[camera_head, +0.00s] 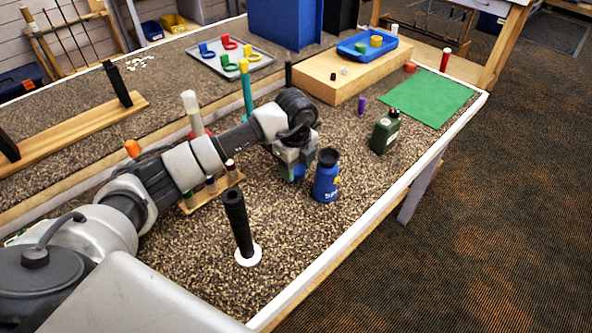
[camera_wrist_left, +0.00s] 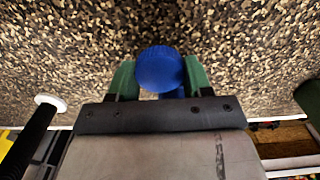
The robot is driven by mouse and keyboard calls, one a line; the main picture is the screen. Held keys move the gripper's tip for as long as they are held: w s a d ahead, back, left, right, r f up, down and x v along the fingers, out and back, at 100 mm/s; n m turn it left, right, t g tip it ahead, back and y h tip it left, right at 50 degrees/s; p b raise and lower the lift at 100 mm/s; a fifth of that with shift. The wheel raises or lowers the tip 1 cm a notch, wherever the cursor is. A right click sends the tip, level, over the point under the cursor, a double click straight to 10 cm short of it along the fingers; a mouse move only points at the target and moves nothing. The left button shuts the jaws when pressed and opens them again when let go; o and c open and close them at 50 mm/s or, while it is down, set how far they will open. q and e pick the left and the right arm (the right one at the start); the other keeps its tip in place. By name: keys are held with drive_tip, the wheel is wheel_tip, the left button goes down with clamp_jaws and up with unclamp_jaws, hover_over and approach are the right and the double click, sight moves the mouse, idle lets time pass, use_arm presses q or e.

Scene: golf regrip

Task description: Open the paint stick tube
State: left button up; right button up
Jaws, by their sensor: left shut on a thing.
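My left gripper (camera_head: 290,165) reaches in from the left over the speckled bench top. In the left wrist view its green fingertips (camera_wrist_left: 158,78) are closed on both sides of a blue round-ended piece (camera_wrist_left: 158,68). This looks like the paint stick tube, but only its round end and a bit of blue behind it show. In the head view a small blue part (camera_head: 299,172) shows at the fingers, mostly hidden by the gripper. I cannot tell whether cap and body are apart. My right gripper is not in view.
A blue bottle (camera_head: 327,182) with a black funnel-like top stands close right of the gripper. A dark green bottle (camera_head: 384,134) and a purple tube (camera_head: 361,104) stand farther back. A black grip (camera_head: 237,220) stands on a white disc in front. The bench's front right is clear.

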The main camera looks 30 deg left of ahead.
sight(296, 168)
use_arm(q)
drive_tip(key=shift+f, duration=1)
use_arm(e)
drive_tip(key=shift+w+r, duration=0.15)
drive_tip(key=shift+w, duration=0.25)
use_arm(q)
drive_tip(key=o, duration=1)
drive_tip(key=shift+f, duration=0.15)
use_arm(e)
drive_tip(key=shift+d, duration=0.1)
use_arm(q)
drive_tip(key=shift+r, duration=0.65)
wheel_tip(296, 168, up, 10)
drive_tip(key=shift+f+b, duration=0.2)
drive_tip(key=shift+b, duration=0.5)
drive_tip(key=shift+r, duration=0.8)
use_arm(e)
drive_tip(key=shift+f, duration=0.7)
